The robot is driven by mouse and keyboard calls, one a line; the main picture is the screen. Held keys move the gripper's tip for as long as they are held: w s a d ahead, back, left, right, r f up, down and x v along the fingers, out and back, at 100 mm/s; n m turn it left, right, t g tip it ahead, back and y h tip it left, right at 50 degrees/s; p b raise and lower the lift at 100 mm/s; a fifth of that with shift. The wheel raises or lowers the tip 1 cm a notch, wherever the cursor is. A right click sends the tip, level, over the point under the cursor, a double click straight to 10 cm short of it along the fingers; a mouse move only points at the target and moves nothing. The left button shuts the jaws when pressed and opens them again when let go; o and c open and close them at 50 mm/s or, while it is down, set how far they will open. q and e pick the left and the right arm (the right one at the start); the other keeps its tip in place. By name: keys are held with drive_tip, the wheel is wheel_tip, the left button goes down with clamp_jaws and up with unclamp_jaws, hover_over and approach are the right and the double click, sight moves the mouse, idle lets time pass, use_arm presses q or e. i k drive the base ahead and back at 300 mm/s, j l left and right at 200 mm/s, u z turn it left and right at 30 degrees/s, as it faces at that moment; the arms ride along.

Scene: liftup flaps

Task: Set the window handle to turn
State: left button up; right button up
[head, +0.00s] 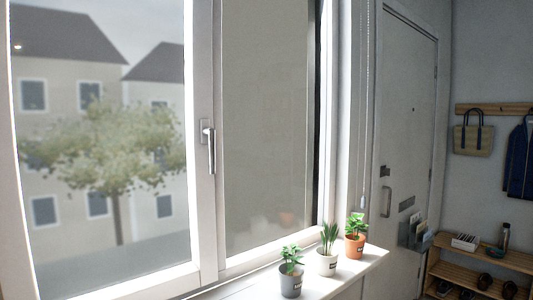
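The window handle (210,148) is a grey metal lever on the white upright frame between two panes. Its base plate is at the top and its lever points straight down. The left pane (100,150) shows houses and a tree outside. The right pane (264,130) is plain grey-beige with faint reflections low down. Neither of my grippers shows in the head view, and nothing touches the handle.
A white sill (345,268) below the right pane holds a grey plant pot (291,284), a white pot (327,264) and an orange pot (355,245). A cord (367,100) hangs by the window. A door (407,110) and a wooden shoe rack (480,258) stand at the right.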

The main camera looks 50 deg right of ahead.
sight(211, 132)
drive_tip(key=z, duration=1.1)
